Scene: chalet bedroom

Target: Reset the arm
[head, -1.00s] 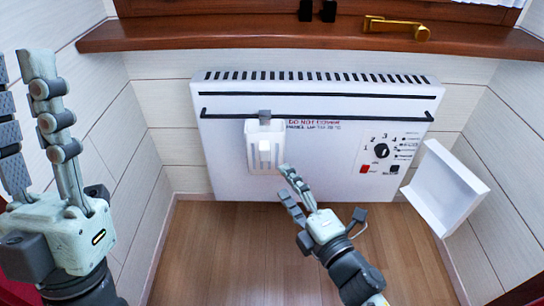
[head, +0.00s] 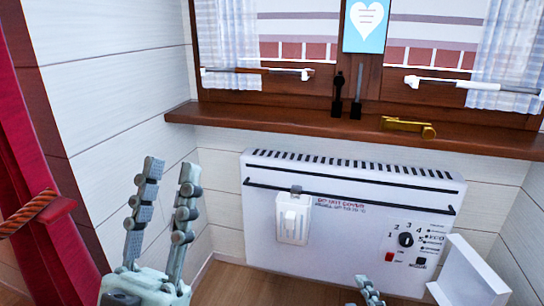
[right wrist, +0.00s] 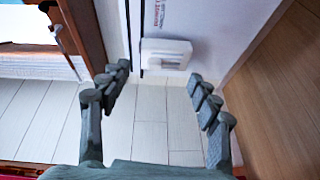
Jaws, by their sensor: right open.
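My left gripper (head: 170,170) points up at the lower left of the head view. Its two grey jointed fingers stand apart with nothing between them. My right gripper (right wrist: 158,75) shows in the right wrist view with its fingers spread and empty. In the head view only a finger of it shows at the bottom edge. A white wall heater (head: 262,230) is under the window, with a dial and switches at its right. A small white holder (head: 293,218) hangs on the heater's front rail. It also shows in the right wrist view (right wrist: 166,46), beyond the open fingers.
A wooden window sill (head: 280,119) juts out above the heater, bearing a brass-coloured object (head: 407,126). An open white box (head: 468,270) is at the lower right. A red curtain (head: 25,140) hangs at the far left. White plank walls close in the left.

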